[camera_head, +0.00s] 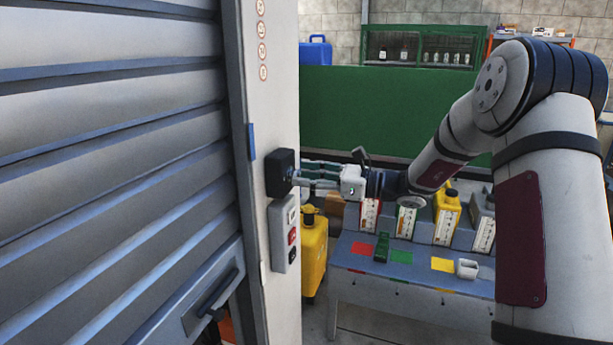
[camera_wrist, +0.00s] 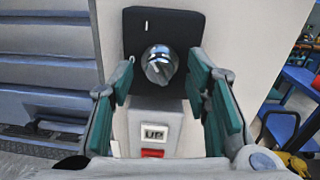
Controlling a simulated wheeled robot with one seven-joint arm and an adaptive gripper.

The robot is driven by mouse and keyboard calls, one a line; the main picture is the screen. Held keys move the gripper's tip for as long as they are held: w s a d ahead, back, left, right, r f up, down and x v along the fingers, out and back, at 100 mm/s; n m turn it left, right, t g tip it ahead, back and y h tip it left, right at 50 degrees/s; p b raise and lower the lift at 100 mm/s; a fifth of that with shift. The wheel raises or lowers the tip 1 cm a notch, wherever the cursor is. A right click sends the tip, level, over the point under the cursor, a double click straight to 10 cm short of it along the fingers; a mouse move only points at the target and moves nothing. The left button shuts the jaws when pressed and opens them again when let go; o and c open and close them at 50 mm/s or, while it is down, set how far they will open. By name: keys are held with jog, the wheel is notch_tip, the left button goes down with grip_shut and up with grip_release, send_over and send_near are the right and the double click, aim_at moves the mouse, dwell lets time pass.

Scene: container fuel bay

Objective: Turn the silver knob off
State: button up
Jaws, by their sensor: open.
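The silver knob (camera_wrist: 160,64) sits on a black square plate (camera_wrist: 138,24) on the pale door post. In the wrist view it shows between my open fingers, just beyond their tips. A white mark is on the plate at the knob's upper left. In the head view the black switch box (camera_head: 280,172) shows from the side, and my gripper (camera_head: 302,175) reaches it from the right with its fingers at the box's front. The knob itself is hidden there. My gripper (camera_wrist: 165,85) is open, one green-padded finger on each side of the knob. I cannot tell whether they touch it.
A grey control box (camera_head: 284,234) with an UP button (camera_wrist: 156,134) and a red button sits just below the knob. A ribbed shutter (camera_head: 110,130) fills the left. A blue table (camera_head: 400,270) with several containers stands below my arm, beside a yellow can (camera_head: 313,255).

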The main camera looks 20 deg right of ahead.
jog(key=shift+w+a, duration=0.1)
jog(key=shift+a, duration=0.1)
grip_shut()
dwell(0.3)
jog(key=n+b, duration=0.2)
jog(key=n, duration=0.4)
jog(key=n+b, duration=0.4)
jog(key=n, duration=0.1)
jog(key=shift+n+h, duration=0.3)
dwell(0.4)
